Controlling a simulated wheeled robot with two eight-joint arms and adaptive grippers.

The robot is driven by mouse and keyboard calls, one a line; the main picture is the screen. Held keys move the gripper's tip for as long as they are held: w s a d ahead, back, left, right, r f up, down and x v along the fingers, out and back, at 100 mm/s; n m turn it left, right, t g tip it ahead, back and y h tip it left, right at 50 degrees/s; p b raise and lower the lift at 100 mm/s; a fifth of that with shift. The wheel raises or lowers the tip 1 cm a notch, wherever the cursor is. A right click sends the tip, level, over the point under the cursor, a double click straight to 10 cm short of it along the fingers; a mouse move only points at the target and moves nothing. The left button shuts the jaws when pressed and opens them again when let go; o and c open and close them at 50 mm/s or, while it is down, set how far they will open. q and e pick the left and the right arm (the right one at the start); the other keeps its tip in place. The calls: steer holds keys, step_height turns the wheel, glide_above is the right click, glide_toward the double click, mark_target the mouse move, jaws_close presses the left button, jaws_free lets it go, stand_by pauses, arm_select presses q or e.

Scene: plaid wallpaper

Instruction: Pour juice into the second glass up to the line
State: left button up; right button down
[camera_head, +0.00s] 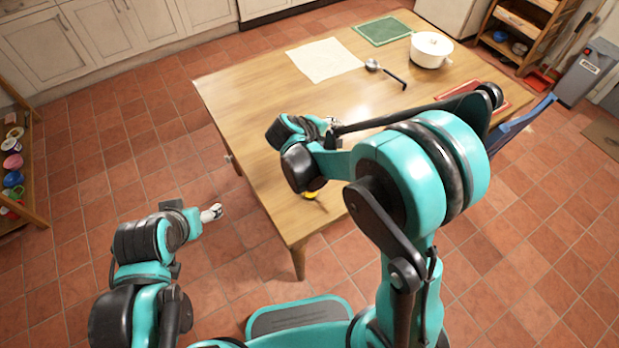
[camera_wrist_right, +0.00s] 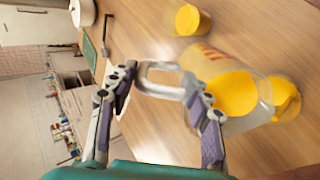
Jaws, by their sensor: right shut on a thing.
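A clear jug (camera_wrist_right: 205,60) with orange-yellow juice (camera_wrist_right: 231,94) inside appears tilted in the right wrist view. My right gripper (camera_wrist_right: 160,112) is shut on the jug's handle (camera_wrist_right: 158,78). A glass of yellow-orange contents (camera_wrist_right: 190,20) stands on the table beyond the jug. Another yellow piece (camera_wrist_right: 288,100) shows at the jug's far end, partly overlapped by it; I cannot tell whether it is a second glass. In the head view, my right arm hides the jug and most of this area; a small yellow patch (camera_head: 310,195) shows below it. My left gripper (camera_head: 212,213) is away from the table, over the floor, apparently empty.
The wooden table (camera_head: 235,95) also bears a cream cloth (camera_head: 323,60), a ladle (camera_head: 386,73), a white pot (camera_head: 431,49), a green mat (camera_head: 383,31) and a red mat (camera_head: 490,92). A blue chair (camera_head: 522,119) stands at its right. The table's left part is clear.

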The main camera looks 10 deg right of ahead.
arm_select(q)
steer(key=shift+s+a+f+b, duration=0.3)
steer(key=shift+a+f+b, duration=0.5)
steer(key=shift+f+b, duration=0.05)
arm_select(e)
steer(key=shift+s+a+t+h, duration=0.4)
steer(key=shift+a+h, duration=0.1)
stand_by(2.6)
